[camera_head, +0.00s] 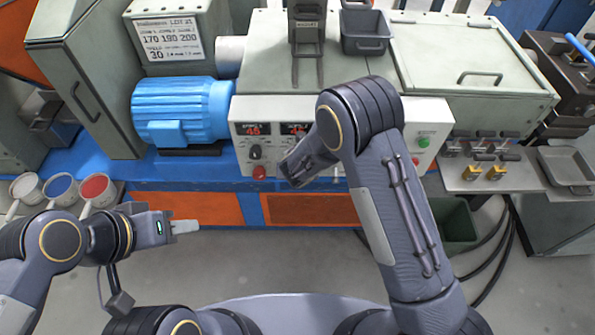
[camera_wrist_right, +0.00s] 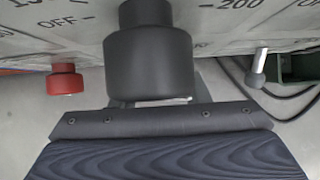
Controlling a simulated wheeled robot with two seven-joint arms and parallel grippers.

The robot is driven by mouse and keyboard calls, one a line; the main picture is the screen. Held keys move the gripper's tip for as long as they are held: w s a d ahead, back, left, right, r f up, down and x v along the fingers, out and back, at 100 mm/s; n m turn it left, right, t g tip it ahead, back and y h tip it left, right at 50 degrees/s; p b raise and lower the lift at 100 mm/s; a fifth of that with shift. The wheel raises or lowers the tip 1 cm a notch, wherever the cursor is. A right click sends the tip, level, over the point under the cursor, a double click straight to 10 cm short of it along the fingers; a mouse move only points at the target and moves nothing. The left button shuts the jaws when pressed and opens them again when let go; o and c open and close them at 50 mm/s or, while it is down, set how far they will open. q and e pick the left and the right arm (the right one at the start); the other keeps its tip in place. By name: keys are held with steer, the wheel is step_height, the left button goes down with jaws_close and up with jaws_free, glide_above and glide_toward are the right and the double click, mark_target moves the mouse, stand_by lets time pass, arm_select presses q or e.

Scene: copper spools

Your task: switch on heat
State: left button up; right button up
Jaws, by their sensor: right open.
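The grey-white control panel (camera_head: 277,107) stands in the middle of the head view, with red number displays (camera_head: 255,129), a black knob (camera_head: 255,152) and a red button (camera_head: 259,172). A green button (camera_head: 423,142) is at its right end. My right gripper (camera_head: 296,168) is open in front of the panel and hides part of it. In the right wrist view a large black knob (camera_wrist_right: 150,60) is straight ahead, by printed "OFF" and "200" marks; the fingers are mostly hidden, and contact cannot be told. My left gripper (camera_head: 184,227) is at lower left, away from the panel, seemingly empty.
A blue motor (camera_head: 180,110) stands left of the panel. Three cups (camera_head: 60,188) are at the left. In the wrist view a red button (camera_wrist_right: 65,80) and a metal toggle (camera_wrist_right: 258,62) flank the knob. A green bin (camera_head: 457,222) is below, right of my right arm.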

steer(key=v, duration=0.7)
steer(key=shift+s+r+p, duration=0.25)
steer(key=shift+r+p, duration=0.05)
